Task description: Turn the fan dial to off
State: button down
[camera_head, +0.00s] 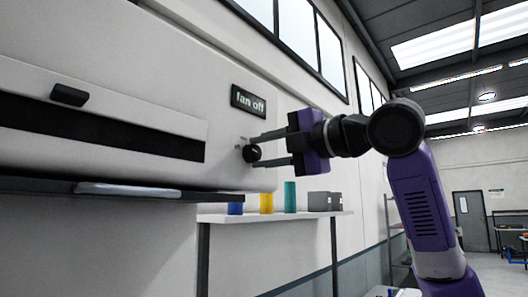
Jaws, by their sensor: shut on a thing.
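The fan dial (251,153) is a small dark round knob on the right part of a white machine front.
The white machine (120,60) has a dark slot and a black handle (69,94), with a dark ledge (60,185) below. Under the dial, a shelf (270,217) holds blue, yellow and teal cylinders and grey boxes. Open room lies to the right.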

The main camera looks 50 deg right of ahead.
jog(key=c, duration=1)
grip_release()
jog(key=shift+s, duration=0.1)
jog(key=s+b, duration=0.2)
jog(key=s, duration=0.5)
jog(key=shift+s+b, duration=0.35)
jog(key=shift+a, duration=0.1)
